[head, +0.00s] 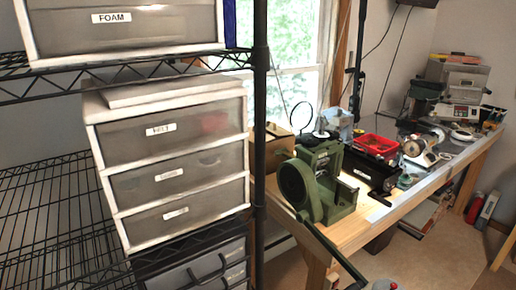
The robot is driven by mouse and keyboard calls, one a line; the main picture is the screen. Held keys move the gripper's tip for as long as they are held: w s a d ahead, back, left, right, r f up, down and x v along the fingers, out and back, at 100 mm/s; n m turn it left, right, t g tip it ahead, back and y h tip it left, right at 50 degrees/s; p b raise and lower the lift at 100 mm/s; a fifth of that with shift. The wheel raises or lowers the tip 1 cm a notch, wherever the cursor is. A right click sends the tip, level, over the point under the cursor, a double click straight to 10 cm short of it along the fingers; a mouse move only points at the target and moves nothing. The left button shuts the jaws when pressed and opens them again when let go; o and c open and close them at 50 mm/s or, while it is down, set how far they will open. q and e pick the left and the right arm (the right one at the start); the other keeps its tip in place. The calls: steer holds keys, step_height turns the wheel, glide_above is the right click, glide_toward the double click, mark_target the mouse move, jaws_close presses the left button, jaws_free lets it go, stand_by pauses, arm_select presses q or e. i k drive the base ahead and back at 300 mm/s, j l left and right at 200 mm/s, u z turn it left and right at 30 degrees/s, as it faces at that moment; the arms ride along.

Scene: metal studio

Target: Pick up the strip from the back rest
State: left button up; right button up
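A thin pale strip (379,214) shows at the front edge of the workbench, just right of the green machine and below a black bracket-like holder (372,172). It looks flat, and I cannot tell whether it is a loose piece or part of the bench edge. No part in view can be clearly made out as the back rest. Neither of my grippers can be made out in the head view.
A green machine (318,185) stands on the wooden workbench (420,188), its long lever reaching down past the front edge. A red tray (375,144) sits behind. Wire shelving (50,215) with a drawer unit (172,183) fills the left. Floor (440,262) is open at lower right.

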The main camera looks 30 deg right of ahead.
mark_target(286, 153)
steer(key=z, duration=0.3)
steer(key=i+l+z, duration=0.1)
steer(key=l+z, duration=0.3)
steer(key=i+l+z, duration=0.15)
steer(key=z, duration=0.3)
steer(key=i+l+z, duration=0.2)
steer(key=i+l, duration=0.4)
steer(key=l, duration=0.25)
steer(key=i+l+z, duration=0.15)
steer(key=i+l, duration=0.55)
steer(key=l, duration=0.1)
